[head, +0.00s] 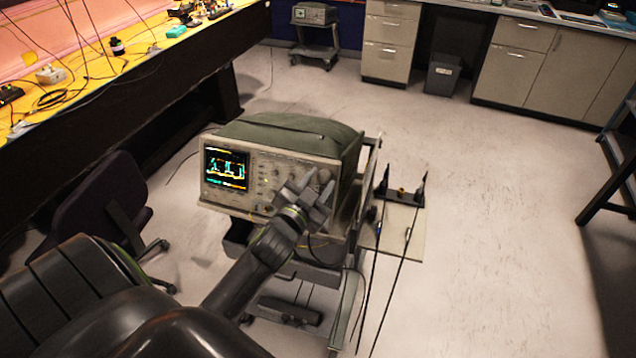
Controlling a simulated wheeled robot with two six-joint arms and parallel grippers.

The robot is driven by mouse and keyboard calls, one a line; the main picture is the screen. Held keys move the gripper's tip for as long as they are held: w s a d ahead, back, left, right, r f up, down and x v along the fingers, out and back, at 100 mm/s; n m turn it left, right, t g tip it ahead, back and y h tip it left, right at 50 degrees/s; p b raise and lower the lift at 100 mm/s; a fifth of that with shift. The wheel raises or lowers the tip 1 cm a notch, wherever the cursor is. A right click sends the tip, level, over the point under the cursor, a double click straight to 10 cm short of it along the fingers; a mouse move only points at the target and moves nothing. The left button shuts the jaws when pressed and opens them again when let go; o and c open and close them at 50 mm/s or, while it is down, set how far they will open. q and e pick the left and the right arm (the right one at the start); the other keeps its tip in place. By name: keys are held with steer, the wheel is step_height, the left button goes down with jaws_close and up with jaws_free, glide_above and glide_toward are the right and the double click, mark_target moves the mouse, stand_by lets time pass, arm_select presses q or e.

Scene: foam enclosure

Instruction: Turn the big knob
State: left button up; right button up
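The oscilloscope (225,190) stands on a cart with its front panel towards me. Its lit screen (226,168) is on the left of the panel, and small knobs (266,180) sit to the right of it. My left gripper (318,180) is in front of the right part of this panel and covers some of the controls. Its fingers look spread apart, with nothing visible between them. I cannot pick out the big knob for certain; it may be behind the gripper. Whether the fingers touch the panel cannot be told. My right gripper is not in view.
A green-grey cover (290,132) lies on top of the oscilloscope. A beige board (410,240) with dark upright pieces is right of the cart. A dark chair (95,205) is at left, beside a long workbench (90,85).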

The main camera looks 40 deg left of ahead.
arm_select(q)
steer(key=shift+o, duration=1.1)
steer(key=shift+s, duration=0.1)
steer(key=shift+s+f, duration=0.1)
steer(key=shift+s, duration=0.25)
steer(key=s+d+b, duration=0.2)
steer(key=s+b, duration=0.2)
steer(key=s, duration=1.2)
steer(key=shift+s+d+r, duration=0.15)
steer(key=shift+d+r, duration=0.1)
